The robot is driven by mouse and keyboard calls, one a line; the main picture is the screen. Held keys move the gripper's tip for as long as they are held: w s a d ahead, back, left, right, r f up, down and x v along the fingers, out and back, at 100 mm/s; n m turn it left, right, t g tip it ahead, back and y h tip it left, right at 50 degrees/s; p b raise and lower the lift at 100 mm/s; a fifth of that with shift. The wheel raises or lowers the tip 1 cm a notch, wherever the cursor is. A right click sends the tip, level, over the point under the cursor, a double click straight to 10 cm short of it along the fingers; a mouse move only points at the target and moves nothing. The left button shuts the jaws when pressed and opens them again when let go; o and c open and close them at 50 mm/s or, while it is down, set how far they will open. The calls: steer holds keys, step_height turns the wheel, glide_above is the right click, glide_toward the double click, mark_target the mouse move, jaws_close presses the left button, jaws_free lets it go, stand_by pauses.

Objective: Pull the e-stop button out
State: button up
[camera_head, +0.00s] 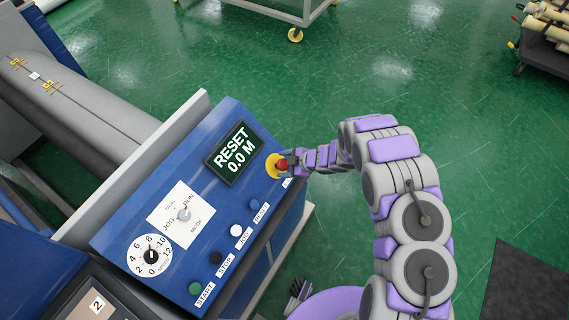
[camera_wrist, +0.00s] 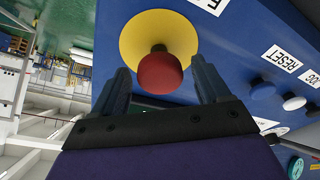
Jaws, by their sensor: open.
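The e-stop button (camera_head: 282,165) is a red knob on a yellow round plate (camera_head: 272,170), at the upper right corner of the blue control panel (camera_head: 233,112). In the wrist view the red e-stop button (camera_wrist: 159,73) stands out in front of its yellow plate (camera_wrist: 139,30). My gripper (camera_head: 292,160) is at the button in the head view. In the wrist view my gripper (camera_wrist: 162,82) is open, with one dark finger on each side of the red knob. Gaps show between the fingers and the knob, so it is not clamped.
The panel carries a RESET 0.0 M display (camera_head: 233,153), a mode dial (camera_head: 183,214), a speed dial (camera_head: 151,256) and several push buttons, including a white one (camera_head: 236,230). A grey roller (camera_head: 80,105) lies left. Green floor (camera_head: 400,75) is open beyond; a cart (camera_head: 545,40) stands far right.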

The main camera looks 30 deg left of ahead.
steer(key=p+v, duration=0.1)
steer(key=v, duration=1.6)
steer(key=shift+r, duration=0.15)
